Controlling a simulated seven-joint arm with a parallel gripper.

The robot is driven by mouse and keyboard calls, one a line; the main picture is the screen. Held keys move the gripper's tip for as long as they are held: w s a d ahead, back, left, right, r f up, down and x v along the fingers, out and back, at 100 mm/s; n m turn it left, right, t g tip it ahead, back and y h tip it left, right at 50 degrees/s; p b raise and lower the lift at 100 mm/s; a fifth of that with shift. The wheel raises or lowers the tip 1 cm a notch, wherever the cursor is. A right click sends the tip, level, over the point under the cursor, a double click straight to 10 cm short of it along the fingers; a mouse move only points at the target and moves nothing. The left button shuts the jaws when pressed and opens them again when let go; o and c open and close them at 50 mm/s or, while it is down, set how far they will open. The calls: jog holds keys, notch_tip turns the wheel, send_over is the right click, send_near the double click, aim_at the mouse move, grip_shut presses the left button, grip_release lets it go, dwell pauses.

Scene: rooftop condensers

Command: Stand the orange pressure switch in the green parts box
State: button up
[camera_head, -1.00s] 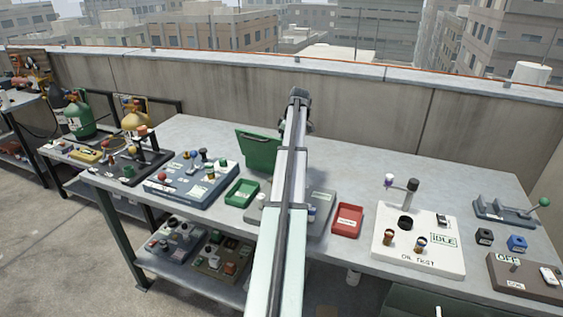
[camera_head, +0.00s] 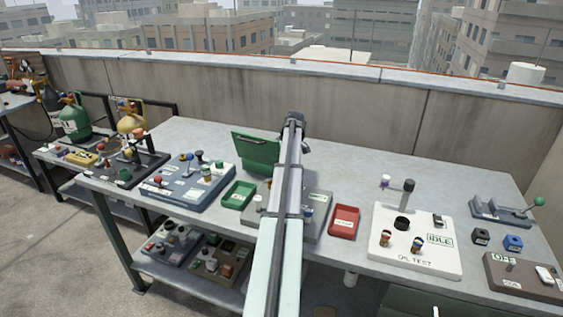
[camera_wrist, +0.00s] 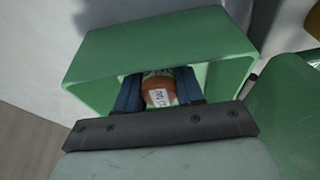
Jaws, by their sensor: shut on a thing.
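In the wrist view my gripper (camera_wrist: 158,92) has its two blue fingers shut on the orange pressure switch (camera_wrist: 158,97), which shows a white label. The fingers and the switch are within the outline of the open green parts box (camera_wrist: 150,45), whose walls surround them. I cannot tell whether the switch touches the box floor or how upright it is. In the head view a green box-like piece (camera_head: 255,152) stands on the bench just left of my arm's far end. My arm hides the gripper and the switch there.
A small green tray (camera_head: 238,195) and a red tray (camera_head: 344,220) lie either side of my arm. A white oil test panel (camera_head: 415,240) stands at right and a blue-grey panel (camera_head: 191,182) at left. Another green surface (camera_wrist: 290,118) is close at right in the wrist view.

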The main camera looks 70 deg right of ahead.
jog(key=shift+f, duration=0.1)
jog(key=o, duration=1.2)
jog(key=shift+c, duration=0.2)
jog(key=v, duration=1.2)
